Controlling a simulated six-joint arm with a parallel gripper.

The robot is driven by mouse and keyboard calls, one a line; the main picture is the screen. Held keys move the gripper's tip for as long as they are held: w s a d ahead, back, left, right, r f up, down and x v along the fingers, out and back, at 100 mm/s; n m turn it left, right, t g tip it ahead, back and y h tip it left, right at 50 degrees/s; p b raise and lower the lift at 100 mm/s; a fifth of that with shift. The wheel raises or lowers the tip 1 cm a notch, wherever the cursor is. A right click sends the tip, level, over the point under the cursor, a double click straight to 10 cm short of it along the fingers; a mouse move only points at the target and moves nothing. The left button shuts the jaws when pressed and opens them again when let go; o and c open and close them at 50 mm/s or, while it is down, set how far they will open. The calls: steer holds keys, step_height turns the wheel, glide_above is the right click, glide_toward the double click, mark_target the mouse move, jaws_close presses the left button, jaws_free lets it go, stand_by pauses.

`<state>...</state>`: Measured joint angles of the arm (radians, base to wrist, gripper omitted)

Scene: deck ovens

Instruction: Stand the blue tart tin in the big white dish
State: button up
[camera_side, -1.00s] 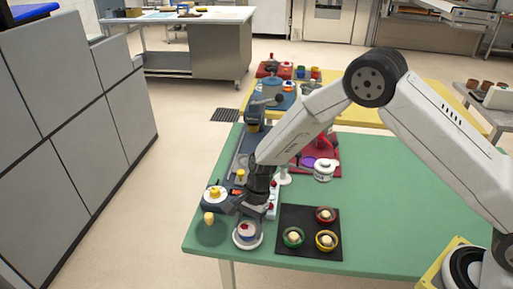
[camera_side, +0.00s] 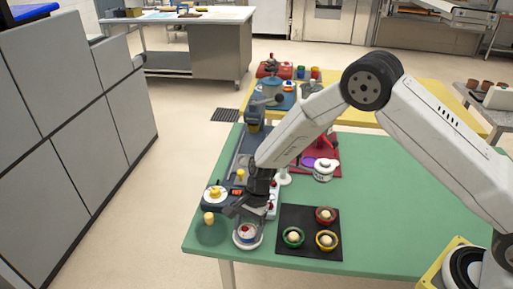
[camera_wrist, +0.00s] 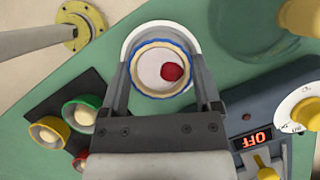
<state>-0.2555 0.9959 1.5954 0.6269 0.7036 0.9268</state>
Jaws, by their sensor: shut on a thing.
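The blue tart tin (camera_wrist: 160,42) has a pale filling with a red piece on it. In the side view the tin (camera_side: 246,231) is at the near left part of the green table. My gripper (camera_wrist: 161,76) is shut on the tin, with one finger at each side. The big white dish (camera_wrist: 160,24) shows as a pale rim around and beneath the tin; it also shows in the side view (camera_side: 248,245). The tin looks roughly level and inside the dish's outline. Whether its base touches the dish is hidden.
A black mat (camera_side: 300,252) to the right holds red (camera_side: 325,214), green (camera_side: 293,237) and yellow (camera_side: 327,241) tins with pale contents. A dark blue device with an OFF display (camera_wrist: 252,140) stands close by my gripper. A yellow-topped item (camera_side: 209,218) stands to the left.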

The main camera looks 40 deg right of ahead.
steer(key=o, duration=1)
steer(key=shift+f, duration=0.1)
steer(key=shift+v, duration=5.55)
steer(key=shift+d, duration=0.15)
steer(key=s+d+r+n+t+h, duration=0.1)
steer(key=s+d+r+n, duration=0.1)
steer(key=s+d+n, duration=0.2)
steer(key=s+d+r+n+t+h, duration=0.1)
steer(key=s+d+r+n, duration=0.1)
steer(key=s+d+n, duration=0.3)
steer(key=s+d+r+n+t+h, duration=0.2)
steer(key=s+d+n, duration=0.2)
steer(key=s, duration=0.4)
steer(key=shift+s+d+r+n, duration=0.1)
steer(key=shift+s+d+n, duration=0.1)
steer(key=shift+d, duration=0.2)
steer(key=shift+s+d+r+n, duration=0.1)
steer(key=shift+s+d+r, duration=0.1)
steer(key=shift+d, duration=0.15)
